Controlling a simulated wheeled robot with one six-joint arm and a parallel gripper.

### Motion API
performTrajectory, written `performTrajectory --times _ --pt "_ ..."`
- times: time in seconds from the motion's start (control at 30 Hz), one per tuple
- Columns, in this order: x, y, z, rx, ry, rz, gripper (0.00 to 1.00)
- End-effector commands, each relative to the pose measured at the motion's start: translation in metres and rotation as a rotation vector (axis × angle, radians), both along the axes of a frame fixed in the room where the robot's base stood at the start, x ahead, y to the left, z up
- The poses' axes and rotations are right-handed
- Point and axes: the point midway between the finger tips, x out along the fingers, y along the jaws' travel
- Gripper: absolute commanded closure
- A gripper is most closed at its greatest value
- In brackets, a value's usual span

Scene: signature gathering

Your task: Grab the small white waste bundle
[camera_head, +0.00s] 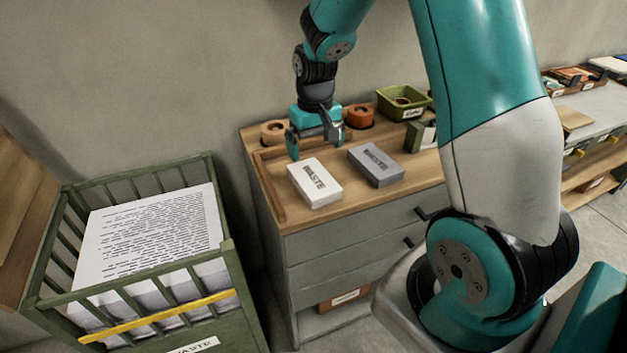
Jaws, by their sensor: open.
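The small white waste bundle (314,184) lies flat on the wooden top of a grey cabinet, near its left front corner, with "WASTE" printed on its upper face. A similar grey bundle (375,165), also marked "WASTE", lies just to its right with a narrow gap between. My gripper (318,143) is open and empty, above and behind the white bundle, and appears apart from it. One teal finger shows at the left, and the other is partly hidden.
A green slatted crate (222,247) holding printed paper stands left of the cabinet (350,238). Tape rolls (359,116) and a green tray (403,101) stand at the back of the top. A wooden rim (268,190) edges its left side. My arm hides the cabinet's right part.

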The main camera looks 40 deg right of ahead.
Motion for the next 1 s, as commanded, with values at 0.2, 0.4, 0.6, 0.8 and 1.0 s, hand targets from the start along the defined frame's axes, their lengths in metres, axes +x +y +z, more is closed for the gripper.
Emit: performTrajectory --times 0.2,0.4,0.6,0.8,1.0 --pt "0.0 0.001 -0.037 0.001 0.002 0.001 0.0" --pt "0.0 0.001 -0.05 0.001 0.001 0.002 0.0" --pt "0.001 0.004 -0.081 0.002 0.003 0.001 0.0" --pt "0.001 0.004 -0.097 0.001 -0.001 0.001 0.0" --pt "0.002 0.004 -0.097 0.001 -0.002 0.002 0.02"
